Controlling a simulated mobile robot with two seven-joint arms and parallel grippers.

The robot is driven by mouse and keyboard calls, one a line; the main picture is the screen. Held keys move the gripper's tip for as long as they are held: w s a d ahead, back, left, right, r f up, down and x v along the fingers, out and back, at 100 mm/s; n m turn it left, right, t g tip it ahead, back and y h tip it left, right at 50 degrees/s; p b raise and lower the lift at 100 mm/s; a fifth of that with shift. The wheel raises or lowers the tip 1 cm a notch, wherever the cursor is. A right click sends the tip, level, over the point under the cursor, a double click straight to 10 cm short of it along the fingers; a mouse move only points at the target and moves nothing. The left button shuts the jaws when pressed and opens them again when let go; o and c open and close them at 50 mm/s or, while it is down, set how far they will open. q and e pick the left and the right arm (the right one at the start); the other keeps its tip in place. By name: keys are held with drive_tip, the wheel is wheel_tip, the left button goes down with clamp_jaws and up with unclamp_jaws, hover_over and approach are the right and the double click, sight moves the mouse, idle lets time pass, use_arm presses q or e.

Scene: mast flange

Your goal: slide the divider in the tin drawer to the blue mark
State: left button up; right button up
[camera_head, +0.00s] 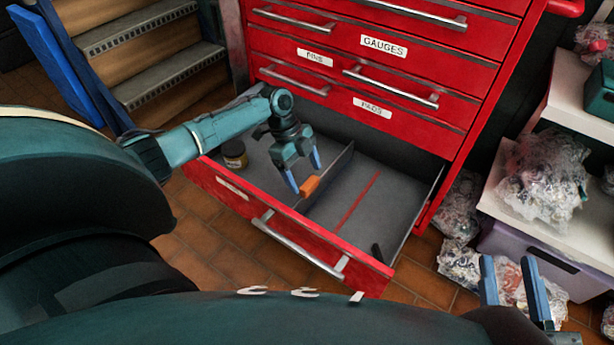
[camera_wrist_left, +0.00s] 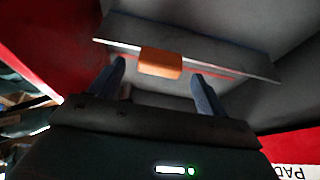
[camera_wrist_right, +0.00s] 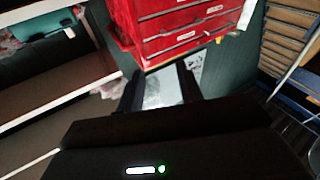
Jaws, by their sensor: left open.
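The red tin drawer (camera_head: 300,238) is pulled open. A thin grey divider (camera_head: 337,165) stands across it with an orange tab (camera_head: 309,186) on top. A red line (camera_head: 356,203) runs across the drawer floor to the right of the divider; I see no blue mark. My left gripper (camera_head: 305,176) is open at the tab. In the left wrist view the tab (camera_wrist_left: 160,62) lies just beyond the left fingertips (camera_wrist_left: 158,75), between them, with no clear contact. My right gripper (camera_head: 509,262) is open and empty, outside the drawer at lower right.
A dark jar (camera_head: 234,153) stands in the drawer's left part. A small dark object (camera_head: 376,252) lies near the front right corner. The red cabinet (camera_head: 375,60) rises behind. Shelves with bagged items (camera_head: 542,180) stand right; steps (camera_head: 150,50) stand back left.

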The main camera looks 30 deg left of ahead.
use_arm(q)
drive_tip(key=p+v, duration=0.2)
drive_tip(key=v, duration=0.8)
drive_tip(key=shift+p, duration=0.4)
use_arm(e)
drive_tip(key=shift+s+d+f+n+g+h, duration=0.3)
drive_tip(key=shift+d+f, duration=0.05)
drive_tip(key=shift+d, duration=0.05)
